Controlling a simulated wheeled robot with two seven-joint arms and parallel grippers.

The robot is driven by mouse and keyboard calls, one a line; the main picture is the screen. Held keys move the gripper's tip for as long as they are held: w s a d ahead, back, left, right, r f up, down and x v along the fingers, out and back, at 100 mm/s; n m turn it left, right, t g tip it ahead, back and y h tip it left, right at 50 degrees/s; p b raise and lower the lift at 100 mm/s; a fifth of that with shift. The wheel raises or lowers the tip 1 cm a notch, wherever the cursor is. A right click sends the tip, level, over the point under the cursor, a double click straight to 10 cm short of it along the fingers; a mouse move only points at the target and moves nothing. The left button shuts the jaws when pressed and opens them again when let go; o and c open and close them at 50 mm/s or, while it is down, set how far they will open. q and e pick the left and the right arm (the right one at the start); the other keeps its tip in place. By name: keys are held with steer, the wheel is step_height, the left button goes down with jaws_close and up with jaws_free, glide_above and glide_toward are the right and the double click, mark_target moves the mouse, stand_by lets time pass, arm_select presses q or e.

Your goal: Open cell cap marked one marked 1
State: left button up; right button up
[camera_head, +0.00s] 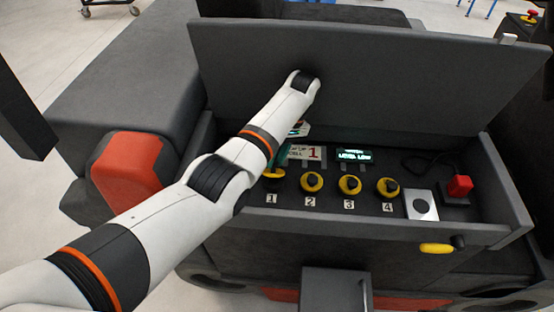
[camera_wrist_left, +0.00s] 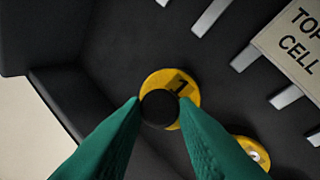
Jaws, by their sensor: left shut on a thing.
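Cell cap 1 (camera_head: 273,172) is a yellow disc at the left end of a row of caps, above the label 1 (camera_head: 271,198). In the left wrist view the yellow cap (camera_wrist_left: 154,81) shows a dark 1 and a round black knob (camera_wrist_left: 160,107) on it. My left gripper (camera_head: 277,160) reaches down at this cap, with its arm partly covering it in the head view. Its green fingers (camera_wrist_left: 160,106) are shut on the black knob from both sides. I cannot tell whether the cap is loose. My right gripper is not in view.
Caps 2 (camera_head: 312,181), 3 (camera_head: 349,184) and 4 (camera_head: 388,187) stand to the right. Behind them are a TOP CELL sign (camera_wrist_left: 291,43) and a lit display (camera_head: 354,155). A red button (camera_head: 460,185) is farther right. The raised grey lid (camera_head: 400,80) stands behind.

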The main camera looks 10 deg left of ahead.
arm_select(q)
steer(key=shift+a+f, duration=0.1)
steer(key=o, duration=1)
steer(key=shift+w+a, duration=0.1)
